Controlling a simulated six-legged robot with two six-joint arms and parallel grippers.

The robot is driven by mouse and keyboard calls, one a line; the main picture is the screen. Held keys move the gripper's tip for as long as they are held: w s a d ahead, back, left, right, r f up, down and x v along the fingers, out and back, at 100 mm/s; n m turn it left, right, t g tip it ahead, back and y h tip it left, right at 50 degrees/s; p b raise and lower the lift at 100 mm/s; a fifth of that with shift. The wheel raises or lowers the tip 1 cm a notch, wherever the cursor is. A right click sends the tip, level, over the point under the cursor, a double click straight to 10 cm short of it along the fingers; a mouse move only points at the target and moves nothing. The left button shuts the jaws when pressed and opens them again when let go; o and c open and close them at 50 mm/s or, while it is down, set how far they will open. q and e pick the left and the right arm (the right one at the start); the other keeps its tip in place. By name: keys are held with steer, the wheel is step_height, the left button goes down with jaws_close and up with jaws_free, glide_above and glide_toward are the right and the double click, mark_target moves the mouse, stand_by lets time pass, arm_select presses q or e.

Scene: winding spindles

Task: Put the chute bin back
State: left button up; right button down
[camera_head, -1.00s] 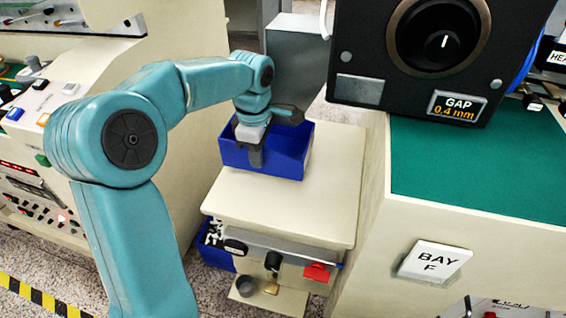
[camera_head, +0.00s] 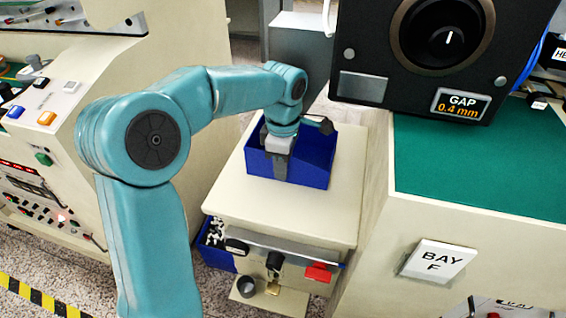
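A blue open-topped bin (camera_head: 316,174) is over the cream top (camera_head: 232,194) of the small cabinet in the middle. I cannot tell whether it rests on the top or hangs slightly above it. My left gripper (camera_head: 281,168) comes down at the bin's front wall, with a finger in front of that wall, and appears shut on it. The inner finger is hidden. A second blue bin (camera_head: 215,255), with black and white pieces in it, sits low at the cabinet's left side. My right gripper is not in view.
The cabinet front has dark knobs and a red part (camera_head: 318,272). A control panel (camera_head: 45,150) is at the left. The cabinet top's front is clear.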

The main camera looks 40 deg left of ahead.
arm_select(q)
steer(key=shift+r, duration=0.25)
step_height(320, 180, up, 12)
steer(key=p, duration=0.3)
stand_by(0.6)
